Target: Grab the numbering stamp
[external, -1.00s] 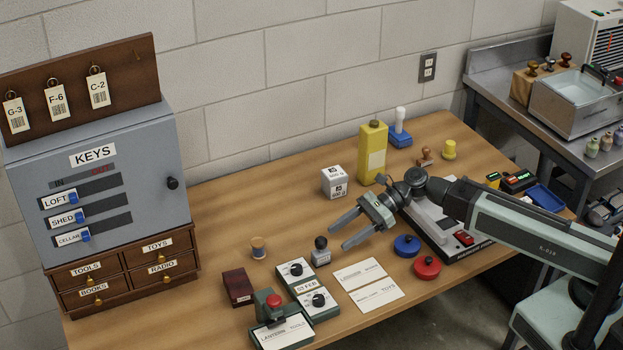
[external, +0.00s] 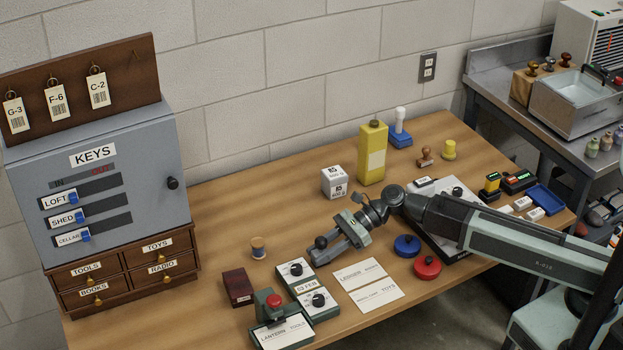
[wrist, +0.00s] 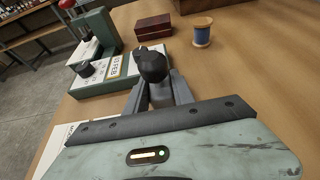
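The numbering stamp, as I take it, is a small stamp with a round black knob (external: 320,241), standing on the table near the front middle. Its knob (wrist: 152,66) shows between my fingers in the wrist view. My gripper (external: 332,249) is low over the table, with one finger on each side of the stamp. The fingers look closed against its body, below the knob. They hide most of the body in both views. The stamp appears upright and still on the table.
Close by are the green date blocks (external: 310,288), a dark red box (external: 238,287), a thread spool (external: 259,248) and paper cards (external: 369,285). A white cube (external: 334,182) and yellow bottle (external: 372,153) stand behind. Blue (external: 407,246) and red (external: 427,267) round tins lie right.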

